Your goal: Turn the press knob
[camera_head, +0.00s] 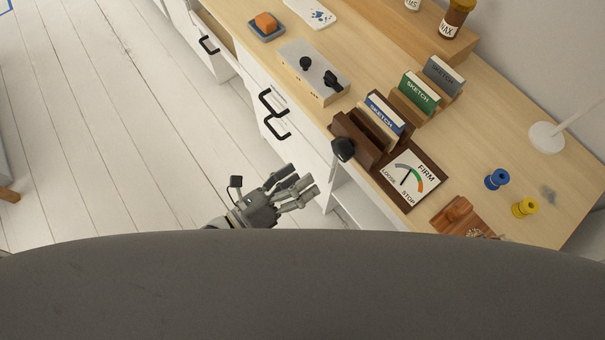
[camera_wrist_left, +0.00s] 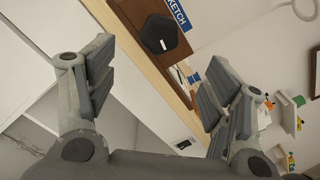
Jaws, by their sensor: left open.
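The press knob (camera_head: 343,149) is black and sits on the front of a brown wooden press (camera_head: 355,137) at the desk's front edge. A dial (camera_head: 409,178) with FIRM, LOOSE and STOP markings lies beside it. My left gripper (camera_head: 305,187) is open and empty, in front of the desk and short of the knob. In the left wrist view the dark knob (camera_wrist_left: 161,34) shows beyond and between the spread fingers (camera_wrist_left: 158,92), apart from them. My right gripper is not in view.
Sketch books (camera_head: 421,90) stand in wooden holders behind the press. A grey box with black knobs (camera_head: 314,72) is to its left. Blue (camera_head: 497,179) and yellow (camera_head: 525,208) spools and a lamp base (camera_head: 546,138) are to the right. Drawer handles (camera_head: 274,127) stick out below the desk edge.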

